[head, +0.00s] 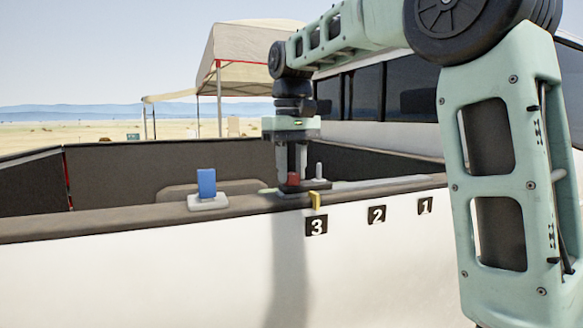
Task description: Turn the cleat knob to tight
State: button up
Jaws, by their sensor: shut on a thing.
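My gripper (291,176) points down at the truck bed's side rail, above the label 3. It is shut on a small red knob (293,180), which shows between the fingers. The knob sits on a dark base (304,187) on the rail. A small upright grey post (319,172) stands just right of the fingers. A yellow bracket (315,200) hangs over the rail edge below. The fingers hide part of the knob, and I cannot tell which way it is turned.
A blue block (207,182) stands on a white base (208,202) on the rail to the left. Labels 3 (316,225), 2 (377,215) and 1 (425,206) mark the white truck side (150,275). The dark bed wall (110,180) lies behind. My arm fills the right side.

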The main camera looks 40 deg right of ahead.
aim_at(292, 173)
jog(key=o, duration=1)
jog(key=shift+c, duration=0.2)
notch_tip(292, 173, up, 18)
jog(key=p, duration=0.2)
jog(key=shift+f, duration=0.25)
